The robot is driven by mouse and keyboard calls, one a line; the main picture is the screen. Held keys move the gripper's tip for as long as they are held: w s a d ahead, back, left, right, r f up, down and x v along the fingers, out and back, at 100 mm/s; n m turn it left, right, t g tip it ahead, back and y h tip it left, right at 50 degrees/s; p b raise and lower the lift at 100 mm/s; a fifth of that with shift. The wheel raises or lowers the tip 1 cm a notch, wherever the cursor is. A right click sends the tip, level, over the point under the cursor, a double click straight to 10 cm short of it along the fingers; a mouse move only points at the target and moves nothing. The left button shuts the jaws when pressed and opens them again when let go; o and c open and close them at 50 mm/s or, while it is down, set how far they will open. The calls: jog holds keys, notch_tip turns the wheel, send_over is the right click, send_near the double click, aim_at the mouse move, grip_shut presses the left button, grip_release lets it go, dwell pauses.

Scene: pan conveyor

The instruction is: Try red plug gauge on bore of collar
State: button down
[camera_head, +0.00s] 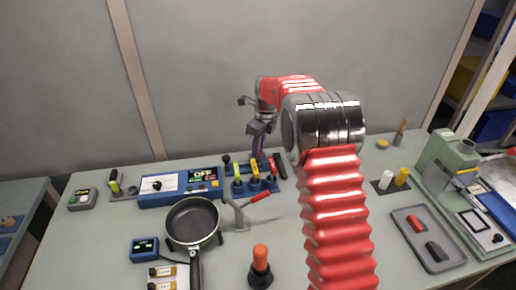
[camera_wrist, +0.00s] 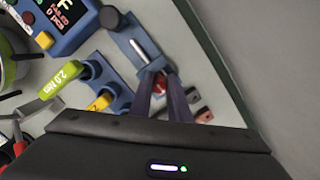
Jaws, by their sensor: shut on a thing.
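My gripper (camera_wrist: 160,88) is shut on a small red piece (camera_wrist: 160,82) between its fingertips in the wrist view. This looks like the red plug gauge, but the jaws hide most of it. A blue holder (camera_wrist: 126,38) with a silver rod (camera_wrist: 139,49) lies just beyond the fingertips. I cannot tell whether the red piece touches it. In the head view my gripper (camera_head: 257,150) hangs over the blue tool rack (camera_head: 243,189) at the back centre. I cannot pick out the collar or its bore with certainty.
A blue control box (camera_head: 165,193) stands left of the rack. A frying pan (camera_head: 193,222) and a red-handled clamp (camera_head: 258,197) are in front. A dark post with an orange top (camera_head: 260,266) stands nearer. A grey tray (camera_head: 408,242) lies at right.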

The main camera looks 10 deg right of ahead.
jog(key=shift+f, duration=0.5)
dwell(1.1)
jog(key=shift+r, duration=0.1)
jog(key=shift+r, duration=3.45)
